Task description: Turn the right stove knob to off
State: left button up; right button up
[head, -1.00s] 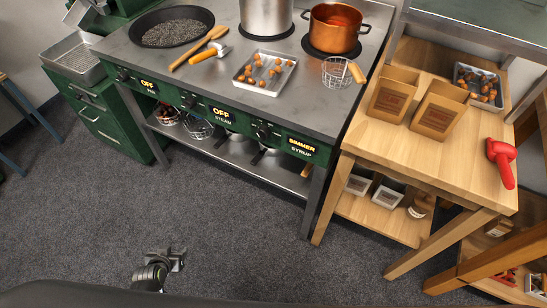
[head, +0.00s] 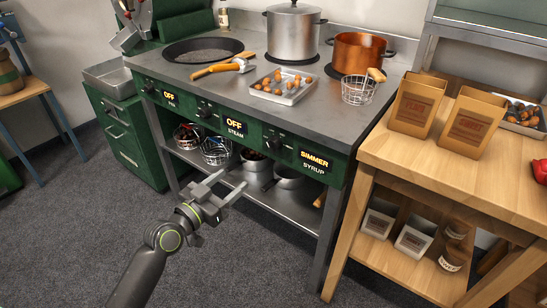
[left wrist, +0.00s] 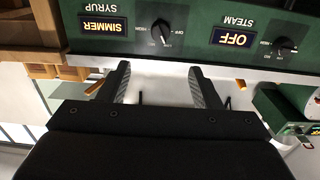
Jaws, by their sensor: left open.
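The right stove knob (head: 275,142) is a dark knob on the green front panel, beside a lit label (head: 314,160) reading SIMMER over SYRUP. In the left wrist view the picture is upside down; the knob (left wrist: 160,32) shows beyond the fingertips, roughly in line with the gap between them. My left gripper (head: 232,181) is open and empty, in front of and below the panel, apart from the knob. Its two fingers (left wrist: 158,75) are spread in the left wrist view. My right gripper is not in view.
The steam knob (head: 205,111) has a label reading OFF, as does the pan knob (head: 148,87). A copper pot (head: 358,53), a steel pot (head: 292,32) and a tray of chestnuts (head: 302,97) stand on the stove. A wooden table (head: 400,155) stands close at right.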

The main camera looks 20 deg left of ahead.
aim_at(270, 149)
pick_arm(q)
jog(key=x, duration=1.5)
jog(key=shift+w+f, duration=0.1)
jog(key=shift+w, duration=0.05)
jog(key=shift+x, duration=0.85)
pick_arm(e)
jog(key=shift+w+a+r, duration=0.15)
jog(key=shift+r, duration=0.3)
pick_arm(q)
jog(key=c, duration=1)
